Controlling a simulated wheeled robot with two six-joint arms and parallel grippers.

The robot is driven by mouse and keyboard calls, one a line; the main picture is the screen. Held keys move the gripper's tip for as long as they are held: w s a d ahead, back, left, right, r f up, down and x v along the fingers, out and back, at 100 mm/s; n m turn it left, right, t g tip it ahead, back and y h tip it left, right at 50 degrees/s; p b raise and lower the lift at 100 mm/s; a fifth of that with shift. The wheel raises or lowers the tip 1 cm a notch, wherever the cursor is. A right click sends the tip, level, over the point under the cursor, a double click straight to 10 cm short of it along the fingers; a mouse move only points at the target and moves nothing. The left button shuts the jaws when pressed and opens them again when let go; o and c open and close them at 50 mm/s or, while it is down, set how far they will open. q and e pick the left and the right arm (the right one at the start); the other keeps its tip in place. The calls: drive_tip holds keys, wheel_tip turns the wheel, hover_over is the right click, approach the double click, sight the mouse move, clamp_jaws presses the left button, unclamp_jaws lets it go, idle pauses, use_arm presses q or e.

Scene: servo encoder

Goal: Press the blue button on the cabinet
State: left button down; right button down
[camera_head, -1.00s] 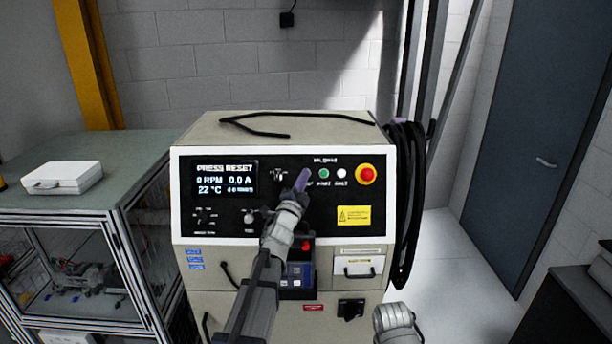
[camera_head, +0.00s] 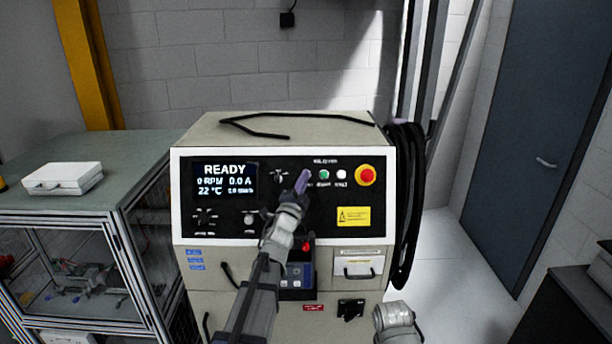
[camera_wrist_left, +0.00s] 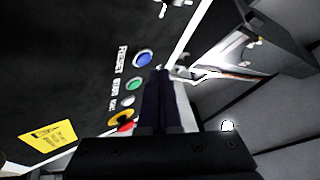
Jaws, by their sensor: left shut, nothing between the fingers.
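The cabinet (camera_head: 188,225) stands in the middle of the head view with a black control panel, and its display (camera_head: 224,180) reads READY. The blue button (camera_wrist_left: 143,58) shows in the left wrist view beside the word RESET. In the head view it is hidden behind my left gripper (camera_head: 303,181). My left gripper is shut and empty, its tip at the panel. In the left wrist view the shut fingertips (camera_wrist_left: 160,72) appear just beside the blue button. I cannot tell whether they touch it or the panel.
Green (camera_head: 324,174) and white (camera_head: 341,173) buttons and a red emergency stop (camera_head: 366,175) sit right of my left gripper. A black cable (camera_head: 404,200) hangs on the cabinet's right side. A glazed bench (camera_head: 110,165) with a white case (camera_head: 62,177) stands at left.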

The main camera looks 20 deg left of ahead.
use_arm(q)
drive_tip(key=s, duration=0.1)
drive_tip(key=s+d+r+p, duration=0.1)
drive_tip(key=s, duration=0.1)
drive_tip(key=s+r+p, duration=0.1)
drive_tip(key=shift+s+d+r, duration=0.15)
drive_tip(key=shift+s+d, duration=0.05)
drive_tip(key=shift+s, duration=0.1)
idle(0.5)
